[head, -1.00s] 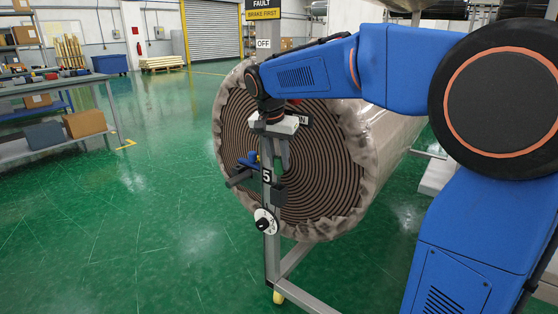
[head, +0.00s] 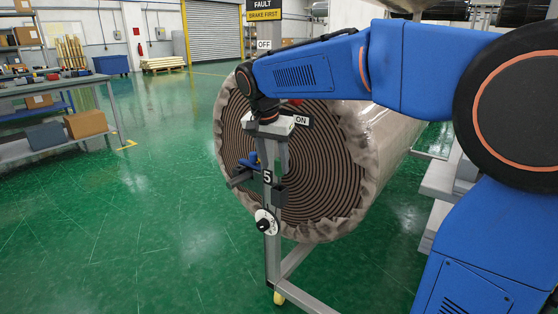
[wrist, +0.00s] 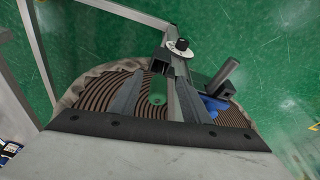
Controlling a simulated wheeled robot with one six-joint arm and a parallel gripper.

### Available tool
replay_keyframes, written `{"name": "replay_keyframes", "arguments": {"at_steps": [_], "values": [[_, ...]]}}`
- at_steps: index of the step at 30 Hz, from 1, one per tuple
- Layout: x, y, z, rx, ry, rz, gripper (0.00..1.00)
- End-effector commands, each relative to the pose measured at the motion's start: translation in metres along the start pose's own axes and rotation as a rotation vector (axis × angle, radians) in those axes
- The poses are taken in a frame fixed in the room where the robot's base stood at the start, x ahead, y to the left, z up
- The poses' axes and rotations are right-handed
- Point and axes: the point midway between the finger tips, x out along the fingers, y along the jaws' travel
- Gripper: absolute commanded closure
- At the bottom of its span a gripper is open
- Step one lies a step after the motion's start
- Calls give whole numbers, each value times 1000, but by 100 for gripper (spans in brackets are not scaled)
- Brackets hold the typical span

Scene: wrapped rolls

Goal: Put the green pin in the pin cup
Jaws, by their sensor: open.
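My gripper (head: 273,160) hangs fingers down at the metal post marked 5, in front of the striped roll end. In the wrist view its two grey fingers stand apart, and my gripper (wrist: 158,86) is open. A green pin (wrist: 157,98) with a round end shows between the fingers; I cannot tell whether it touches either one. A dark square holder (wrist: 160,66) on the post lies just beyond it; it also shows in the head view (head: 279,194). It may be the pin cup, but its inside is hidden. In the head view I cannot make out the green pin.
A dark tube (head: 239,178) and a blue part (head: 250,161) stick out left of the post (head: 271,244). A round dial (head: 266,222) sits lower on it. The large wrapped roll (head: 352,158) stands close behind.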

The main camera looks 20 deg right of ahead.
Motion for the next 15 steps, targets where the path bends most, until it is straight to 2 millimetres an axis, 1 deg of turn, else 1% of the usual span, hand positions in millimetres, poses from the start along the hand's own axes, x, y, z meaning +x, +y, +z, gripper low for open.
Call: {"name": "replay_keyframes", "arguments": {"at_steps": [1, 6, 10, 15], "values": [[-3, -1, 10, -4, 0, -1, 57], [-11, -1, 40, -4, 0, 0, 57], [-17, 0, 59, -3, 0, -2, 57], [-21, 0, 76, -1, -1, 0, 57]]}}
